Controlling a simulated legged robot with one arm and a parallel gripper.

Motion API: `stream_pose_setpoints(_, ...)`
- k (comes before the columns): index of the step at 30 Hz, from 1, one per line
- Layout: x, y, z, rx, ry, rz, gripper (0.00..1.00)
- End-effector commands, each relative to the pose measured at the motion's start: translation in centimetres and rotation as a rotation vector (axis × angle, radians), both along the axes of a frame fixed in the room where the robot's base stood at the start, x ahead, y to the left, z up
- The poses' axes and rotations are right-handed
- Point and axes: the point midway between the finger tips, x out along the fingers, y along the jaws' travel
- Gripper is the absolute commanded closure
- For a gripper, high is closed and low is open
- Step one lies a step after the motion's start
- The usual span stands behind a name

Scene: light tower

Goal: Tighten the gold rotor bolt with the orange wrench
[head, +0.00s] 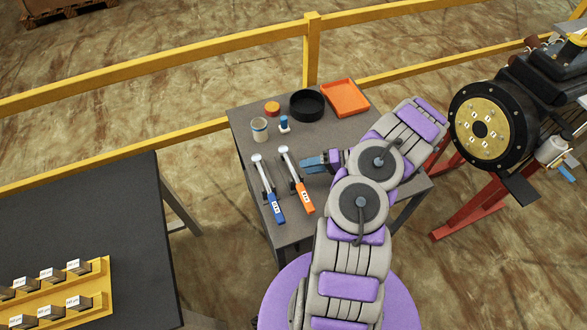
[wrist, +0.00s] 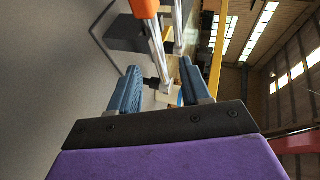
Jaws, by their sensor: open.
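The orange wrench (head: 304,197) lies on the grey table, its silver head toward the back and its orange handle toward the front. My gripper (head: 305,163) is just right of its silver shaft, with blue fingers pointing left. In the wrist view, my gripper (wrist: 160,70) is open, and the orange wrench's handle (wrist: 145,8) and shaft show beyond and between the fingertips; contact cannot be told. The gold rotor (head: 482,128) is a round gold face in a black flange at the right, with several small marked spots; its bolts are too small to tell apart.
A blue wrench (head: 277,209) lies left of the orange one. Behind are a cup (head: 260,129), a small blue-topped item (head: 284,124), a black bowl (head: 307,105) and an orange tray (head: 345,97). A dark table (head: 80,225) stands left, and a yellow railing (head: 160,60) runs behind.

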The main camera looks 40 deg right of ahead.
Motion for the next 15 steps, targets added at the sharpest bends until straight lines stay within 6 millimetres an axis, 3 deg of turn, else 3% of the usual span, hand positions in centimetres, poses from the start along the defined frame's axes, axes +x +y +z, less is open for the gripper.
stream_pose_setpoints(9,1.7,1.0,-1.6,0.020,0.004,0.008,0.53)
stream_pose_setpoints(15,3.7,3.2,-2.4,0.009,0.005,0.006,0.53)
